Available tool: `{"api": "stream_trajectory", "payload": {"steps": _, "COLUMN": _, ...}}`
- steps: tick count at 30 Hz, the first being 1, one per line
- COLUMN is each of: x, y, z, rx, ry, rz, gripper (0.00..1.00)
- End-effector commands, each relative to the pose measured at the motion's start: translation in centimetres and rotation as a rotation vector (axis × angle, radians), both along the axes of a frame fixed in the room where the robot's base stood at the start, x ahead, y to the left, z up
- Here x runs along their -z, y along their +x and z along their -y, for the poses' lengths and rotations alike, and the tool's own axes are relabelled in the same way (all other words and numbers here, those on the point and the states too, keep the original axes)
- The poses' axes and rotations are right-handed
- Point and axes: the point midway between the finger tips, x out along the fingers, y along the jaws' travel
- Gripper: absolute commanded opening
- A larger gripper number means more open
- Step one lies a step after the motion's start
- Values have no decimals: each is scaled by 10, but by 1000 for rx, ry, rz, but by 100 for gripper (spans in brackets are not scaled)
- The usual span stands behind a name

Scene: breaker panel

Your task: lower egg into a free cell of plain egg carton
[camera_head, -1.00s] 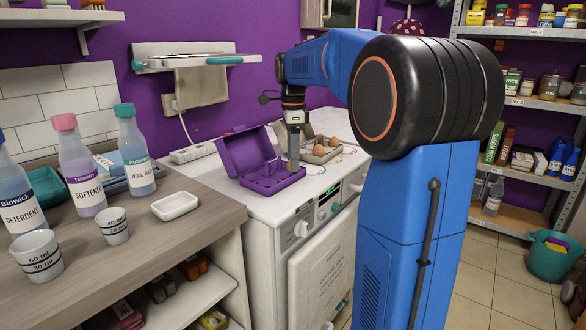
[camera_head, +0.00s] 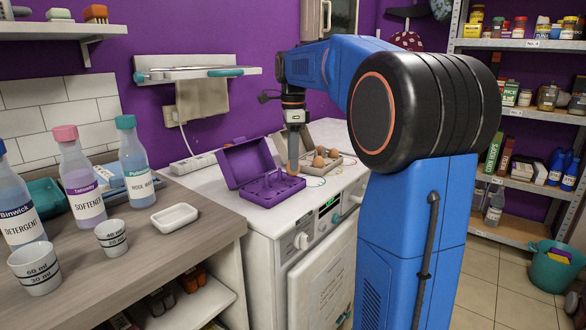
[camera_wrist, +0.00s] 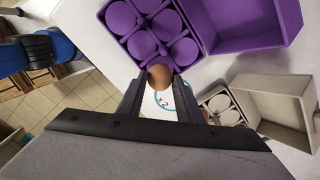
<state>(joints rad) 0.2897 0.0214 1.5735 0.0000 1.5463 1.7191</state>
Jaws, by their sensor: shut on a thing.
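My gripper (camera_wrist: 155,93) is shut on a brown egg (camera_wrist: 160,76), which shows between the fingertips in the wrist view. A purple carton (camera_head: 272,191) stands with its lid open on the white machine top. Its several visible cells (camera_wrist: 121,18) look empty in the wrist view. The egg is at the carton's near edge in that view, and I cannot tell its height above it. In the head view my gripper (camera_head: 293,160) points down by the carton's right end. A beige carton (camera_head: 343,157) with a few brown eggs (camera_head: 319,161) lies open to the right.
The beige carton's open lid (camera_wrist: 277,105) stands close to the right finger in the wrist view. The purple lid (camera_head: 246,162) rises at the back left. A power strip (camera_head: 193,165) lies behind. Bottles and measuring cups stand on the left counter (camera_head: 195,235).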

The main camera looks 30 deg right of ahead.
Motion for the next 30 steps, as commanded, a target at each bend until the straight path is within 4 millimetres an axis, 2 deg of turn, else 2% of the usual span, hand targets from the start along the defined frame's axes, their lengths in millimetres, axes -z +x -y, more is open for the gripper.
{"api": "stream_trajectory", "payload": {"steps": 6, "x": -40, "y": 1, "z": 0, "rx": 0, "ry": -1, "rz": 2, "gripper": 10}}
{"api": "stream_trajectory", "payload": {"steps": 16, "x": -71, "y": 6, "z": 6, "rx": 1, "ry": 0, "rz": 1, "gripper": 10}}
{"api": "stream_trajectory", "payload": {"steps": 30, "x": -111, "y": 46, "z": 50, "rx": 2, "ry": 0, "rz": 0, "gripper": 10}}
